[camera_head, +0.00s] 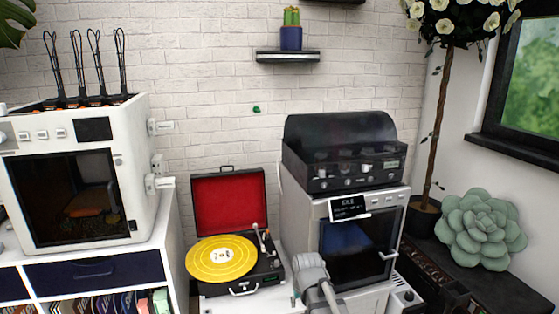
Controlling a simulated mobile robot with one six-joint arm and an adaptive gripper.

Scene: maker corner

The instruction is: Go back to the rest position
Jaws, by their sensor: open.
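Part of my own arm (311,277), pale grey and rounded, shows at the bottom centre, in front of the record player and the white machine. My gripper is not visible in this view. The record player (268,263) has its lid (229,201) up, showing a red lining, and a yellow record (221,259) lies on it. The white machine (311,232) to its right has a dark door and a small display reading "IDLE" (349,207).
A white 3D-printer-like box (134,160) stands on a cabinet (172,262) at left. A black clear-lidded unit (345,150) sits on the white machine. A wall shelf (288,57) holds a potted cactus (291,30). A succulent (480,230) and a flowering tree (437,140) stand at right.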

